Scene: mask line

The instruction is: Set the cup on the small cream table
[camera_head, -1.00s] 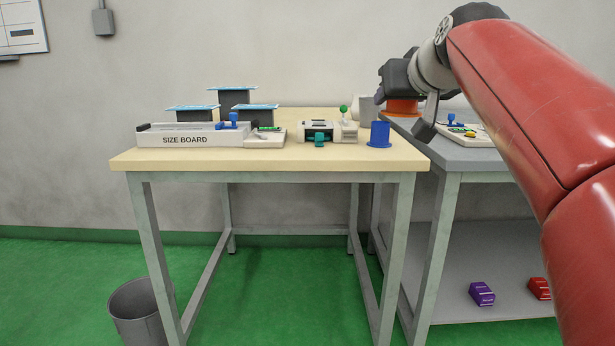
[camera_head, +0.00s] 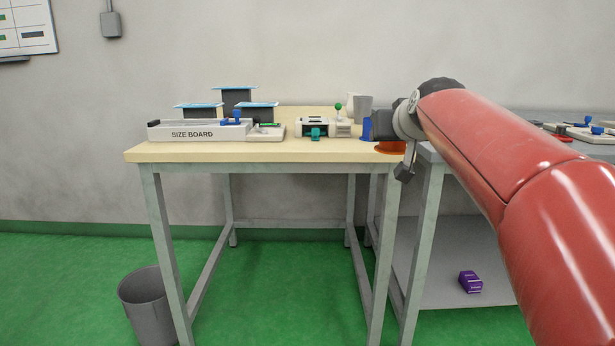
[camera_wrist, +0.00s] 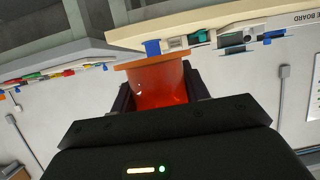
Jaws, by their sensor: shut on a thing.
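My gripper (camera_head: 388,128) is shut on an orange cup (camera_head: 389,147), a cylinder with a wide flange. In the wrist view the cup (camera_wrist: 158,86) sits between the two dark fingers (camera_wrist: 160,98). The small cream table (camera_head: 220,150) stands at centre. A blue flanged cylinder (camera_head: 366,131) stands on it, just left of my gripper and partly hidden.
A grey table (camera_head: 428,152) adjoins on the right. A bin (camera_head: 148,305) stands on the floor. The cream table's front strip is clear.

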